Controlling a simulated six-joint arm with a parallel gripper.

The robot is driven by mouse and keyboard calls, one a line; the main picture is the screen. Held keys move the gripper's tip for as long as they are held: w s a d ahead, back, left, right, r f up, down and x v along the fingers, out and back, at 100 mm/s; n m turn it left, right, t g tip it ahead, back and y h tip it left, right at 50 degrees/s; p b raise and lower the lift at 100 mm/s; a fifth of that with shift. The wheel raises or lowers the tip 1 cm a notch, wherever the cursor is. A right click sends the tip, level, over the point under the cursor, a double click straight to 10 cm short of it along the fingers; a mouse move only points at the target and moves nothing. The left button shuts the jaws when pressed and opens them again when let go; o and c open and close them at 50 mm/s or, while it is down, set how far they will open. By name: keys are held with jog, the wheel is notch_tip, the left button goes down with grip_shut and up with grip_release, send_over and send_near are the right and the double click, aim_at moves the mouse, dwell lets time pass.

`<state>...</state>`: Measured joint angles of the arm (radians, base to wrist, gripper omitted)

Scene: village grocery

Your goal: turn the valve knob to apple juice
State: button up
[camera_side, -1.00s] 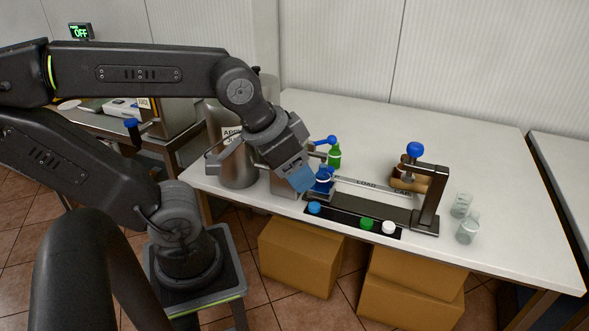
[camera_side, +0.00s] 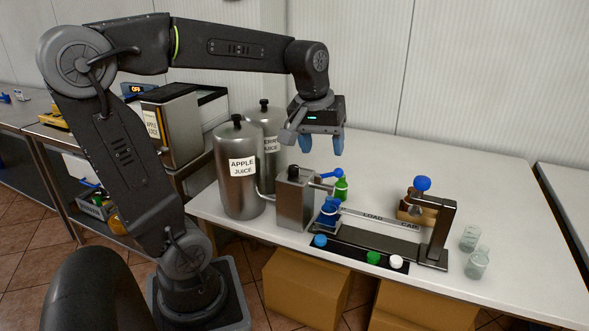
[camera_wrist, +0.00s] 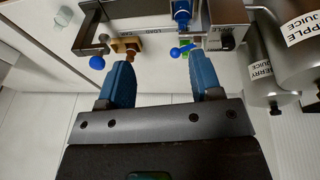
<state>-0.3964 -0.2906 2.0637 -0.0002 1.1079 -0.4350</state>
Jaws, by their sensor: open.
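The steel valve box (camera_side: 295,205) stands on the table in front of the tanks, with a small black knob (camera_side: 294,172) on top. I cannot tell which way the knob points. In the wrist view the box (camera_wrist: 226,14) carries an "APPLE" marking near the black knob (camera_wrist: 228,42). The apple juice tank (camera_side: 235,195) stands left of the box, and a second tank (camera_side: 270,150), its label ending in "ERRY JUICE", is behind it. My gripper (camera_side: 322,146) is open and empty, pointing down above the table, behind and above the box. Its blue fingers show apart in the wrist view (camera_wrist: 160,62).
A blue-handled tap (camera_side: 332,173) projects from the box. A capping frame (camera_side: 440,230) with a blue ball stands at right. Glass jars (camera_side: 477,263) are beyond it. The table's back is clear.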

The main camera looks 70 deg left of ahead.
jog(key=w+a+n+g, duration=0.25)
jog(key=a+n, duration=0.25)
jog(key=a, duration=0.5)
jog(key=n+h, duration=0.1)
jog(key=n, duration=0.5)
send_near(294, 167)
notch_tip(294, 167, down, 9)
jog(key=shift+w+a+f, duration=0.1)
jog(key=shift+w+f, duration=0.05)
jog(key=shift+f, duration=0.05)
jog(key=c, duration=0.9)
